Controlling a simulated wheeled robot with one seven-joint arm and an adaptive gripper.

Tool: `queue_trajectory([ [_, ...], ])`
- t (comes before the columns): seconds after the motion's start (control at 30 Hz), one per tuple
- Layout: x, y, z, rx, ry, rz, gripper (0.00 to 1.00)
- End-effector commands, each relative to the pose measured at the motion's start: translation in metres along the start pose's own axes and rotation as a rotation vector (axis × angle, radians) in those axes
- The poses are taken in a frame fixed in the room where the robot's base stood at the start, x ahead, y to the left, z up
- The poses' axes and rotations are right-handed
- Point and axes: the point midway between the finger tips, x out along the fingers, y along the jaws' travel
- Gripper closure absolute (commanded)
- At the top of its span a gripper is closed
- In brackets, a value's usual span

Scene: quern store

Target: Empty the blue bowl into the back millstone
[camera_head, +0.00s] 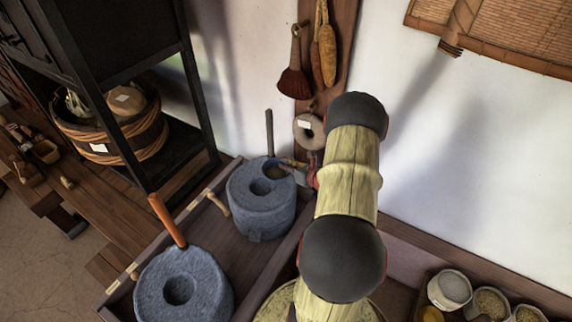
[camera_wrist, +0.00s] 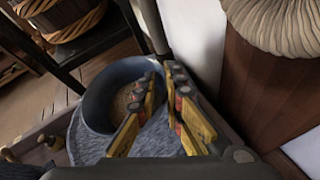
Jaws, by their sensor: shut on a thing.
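The blue bowl (camera_wrist: 97,100) shows in the wrist view with brown grainy contents (camera_wrist: 122,102) inside. My gripper (camera_wrist: 160,92) is shut on the bowl's rim at its right side. The back millstone (camera_head: 262,211) is a grey-blue round stone with a central hole and a dark upright handle. In the head view the bowl and my gripper (camera_head: 290,164) are over its far right edge; my arm hides part of this. In the wrist view the millstone's top (camera_wrist: 165,143) lies just below the bowl. I cannot tell how far the bowl is tilted.
The front millstone (camera_head: 208,294) has an orange handle (camera_head: 167,220). Several pots of grain (camera_head: 490,304) stand at lower right. A white wall with a hanging brush (camera_head: 294,82) and corn rises close behind. A shelf with a wooden tub (camera_head: 130,140) is at left.

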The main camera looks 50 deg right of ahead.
Motion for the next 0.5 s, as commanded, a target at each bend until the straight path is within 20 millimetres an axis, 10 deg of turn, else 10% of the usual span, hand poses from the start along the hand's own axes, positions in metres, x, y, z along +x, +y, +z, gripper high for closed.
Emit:
queue_trajectory([
  [0.5, 0.015, -0.008, -0.031, 0.0, 0.0, 0.0, 1.0],
])
